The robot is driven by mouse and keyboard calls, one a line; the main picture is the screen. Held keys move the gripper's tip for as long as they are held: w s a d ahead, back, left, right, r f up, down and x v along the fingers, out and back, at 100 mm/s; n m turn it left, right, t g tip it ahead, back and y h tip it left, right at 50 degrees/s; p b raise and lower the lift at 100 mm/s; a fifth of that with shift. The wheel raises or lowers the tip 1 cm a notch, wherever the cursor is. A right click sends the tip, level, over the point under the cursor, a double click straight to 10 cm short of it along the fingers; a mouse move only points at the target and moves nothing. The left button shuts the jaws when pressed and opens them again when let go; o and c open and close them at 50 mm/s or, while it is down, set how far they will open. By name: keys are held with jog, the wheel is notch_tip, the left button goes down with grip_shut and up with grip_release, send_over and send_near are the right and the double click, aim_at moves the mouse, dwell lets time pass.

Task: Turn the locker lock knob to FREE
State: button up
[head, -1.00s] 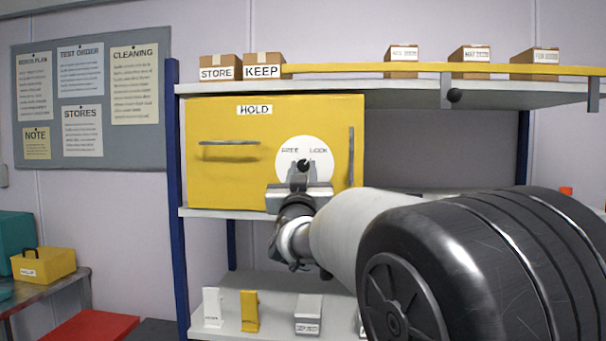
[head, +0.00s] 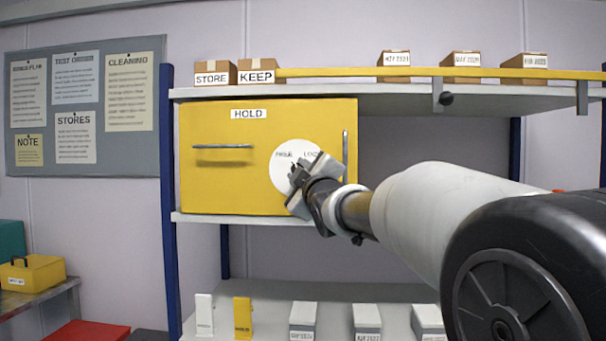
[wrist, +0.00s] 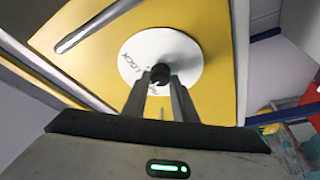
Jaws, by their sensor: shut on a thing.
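The yellow locker (head: 220,185), labelled HOLD, sits on the shelf with its door shut. Its white lock dial (head: 281,172) has FREE lettered at left and LOCK at right. My gripper (head: 296,176) is shut on the small dark lock knob (wrist: 160,72) at the dial's middle. In the wrist view the two fingers of my gripper (wrist: 160,86) stand on either side of the knob, and the dial (wrist: 150,45) appears rotated with LOCK readable at left. The fingers partly hide the other word. I cannot tell exactly where the knob points.
A horizontal bar handle (head: 222,146) and an upright handle (head: 345,150) are on the locker front. Several small items stand on the lower shelf (head: 265,320). My arm covers the right side.

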jog(key=n+p, duration=0.1)
jog(key=n+g+p, duration=0.1)
jog(key=n+p, duration=0.2)
jog(key=n, duration=0.1)
jog(key=shift+r+g, duration=0.3)
jog(key=shift+g, duration=0.1)
jog(key=shift+f+n+p, duration=0.1)
jog(key=shift+n+p, duration=0.25)
jog(key=shift+n, duration=0.05)
jog(key=o, duration=1)
jog(key=shift+o, duration=0.2)
jog(key=v, duration=1.7)
jog(key=shift+s+d+r, duration=0.15)
jog(key=shift+r, duration=0.05)
